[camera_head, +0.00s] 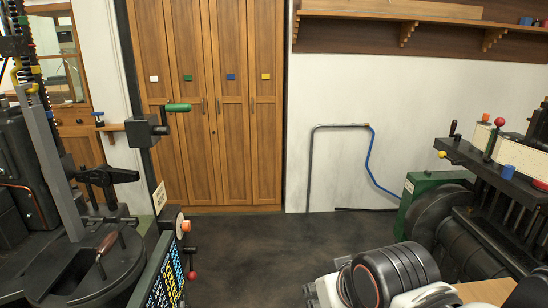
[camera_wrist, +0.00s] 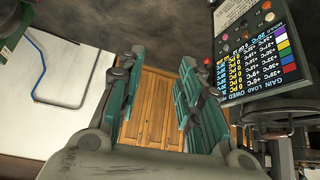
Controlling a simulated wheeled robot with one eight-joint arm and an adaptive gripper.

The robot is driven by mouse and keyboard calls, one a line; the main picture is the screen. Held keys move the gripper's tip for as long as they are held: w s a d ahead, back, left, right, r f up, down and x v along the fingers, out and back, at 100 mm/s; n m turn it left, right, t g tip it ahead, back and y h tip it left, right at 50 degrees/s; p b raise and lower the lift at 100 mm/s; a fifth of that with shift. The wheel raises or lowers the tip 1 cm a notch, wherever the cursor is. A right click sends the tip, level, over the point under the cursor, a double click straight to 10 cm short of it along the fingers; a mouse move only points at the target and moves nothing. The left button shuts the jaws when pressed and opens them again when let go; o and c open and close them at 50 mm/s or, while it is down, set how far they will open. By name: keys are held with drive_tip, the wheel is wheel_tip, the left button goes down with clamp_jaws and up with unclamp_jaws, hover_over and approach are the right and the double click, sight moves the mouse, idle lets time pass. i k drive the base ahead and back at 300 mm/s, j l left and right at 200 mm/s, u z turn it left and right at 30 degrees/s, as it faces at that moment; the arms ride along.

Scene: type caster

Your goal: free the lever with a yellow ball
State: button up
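A small yellow ball (camera_head: 441,154) shows at the left end of the dark top plate of the machine on the right in the head view. Its lever can hardly be made out at this size. The yellow ball does not show in the wrist view. My gripper (camera_wrist: 161,62) is open and empty in the wrist view, its two green-padded fingers wide apart, with the wooden doors far behind them. My gripper's fingers do not show in the head view, where my white and black arm is at the lower right.
The right machine (camera_head: 437,182) also has a red-ball lever (camera_head: 499,122) and blue and orange knobs. A machine with a green-handled crank (camera_head: 178,107) and a control panel (camera_head: 165,280) stands at left. Dark floor (camera_head: 260,245) lies open between them, before the wooden cabinet (camera_head: 215,100).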

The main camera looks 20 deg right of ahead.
sight(441, 155)
drive_tip(key=i+l+z, duration=0.15)
drive_tip(key=i+z, duration=0.25)
drive_tip(key=i, duration=0.25)
drive_tip(key=i+z, duration=0.4)
drive_tip(key=i, duration=0.2)
drive_tip(key=i+j+z, duration=0.4)
drive_tip(key=i, duration=0.2)
drive_tip(key=i+l, duration=0.05)
drive_tip(key=l, duration=0.05)
